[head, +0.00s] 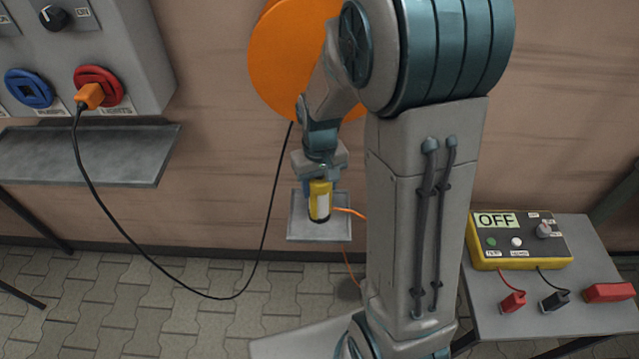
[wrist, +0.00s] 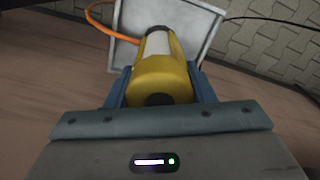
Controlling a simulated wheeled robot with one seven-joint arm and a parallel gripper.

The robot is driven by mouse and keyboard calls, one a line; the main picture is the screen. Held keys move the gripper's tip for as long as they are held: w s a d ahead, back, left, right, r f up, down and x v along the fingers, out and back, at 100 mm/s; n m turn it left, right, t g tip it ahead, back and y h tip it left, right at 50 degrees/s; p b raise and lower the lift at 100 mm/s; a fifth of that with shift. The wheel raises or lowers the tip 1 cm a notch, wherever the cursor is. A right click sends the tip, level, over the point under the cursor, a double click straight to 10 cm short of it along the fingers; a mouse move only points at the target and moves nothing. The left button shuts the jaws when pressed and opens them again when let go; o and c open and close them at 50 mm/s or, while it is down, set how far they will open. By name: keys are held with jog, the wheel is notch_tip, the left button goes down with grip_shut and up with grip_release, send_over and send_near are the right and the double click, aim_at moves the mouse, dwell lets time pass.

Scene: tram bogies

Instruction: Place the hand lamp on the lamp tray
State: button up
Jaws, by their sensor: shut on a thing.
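The hand lamp (head: 320,202) is yellow with a pale panel and a dark end. My gripper (head: 318,180) is shut on it and holds it upright in the head view. In the wrist view the lamp (wrist: 160,72) sits between the two blue fingers of my gripper (wrist: 155,88), and an orange cord runs from its far end. The lamp tray (head: 296,228) is a grey square with a raised rim. It lies behind or under the lamp and also shows in the wrist view (wrist: 203,25). I cannot tell whether the lamp touches the tray.
A wall panel at the left has an orange plug (head: 90,96) in a red socket (head: 112,84) above a grey shelf (head: 90,155). A black cable (head: 170,270) hangs towards an orange disc (head: 285,60). A yellow tester (head: 515,240) reading OFF stands on a right-hand table (head: 570,322).

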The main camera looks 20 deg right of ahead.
jog(key=shift+f, duration=0.2)
jog(key=o, duration=1.1)
jog(key=shift+r, duration=0.1)
jog(key=shift+r, duration=0.15)
notch_tip(320, 180, up, 12)
jog(key=shift+f+p, duration=0.1)
jog(key=shift+p, duration=0.65)
jog(key=shift+s+r, duration=0.3)
jog(key=s+r+m+t, duration=0.1)
jog(key=s+t, duration=0.1)
jog(key=s, duration=1.1)
jog(key=shift+s+a+r, duration=0.15)
jog(key=shift+a, duration=0.05)
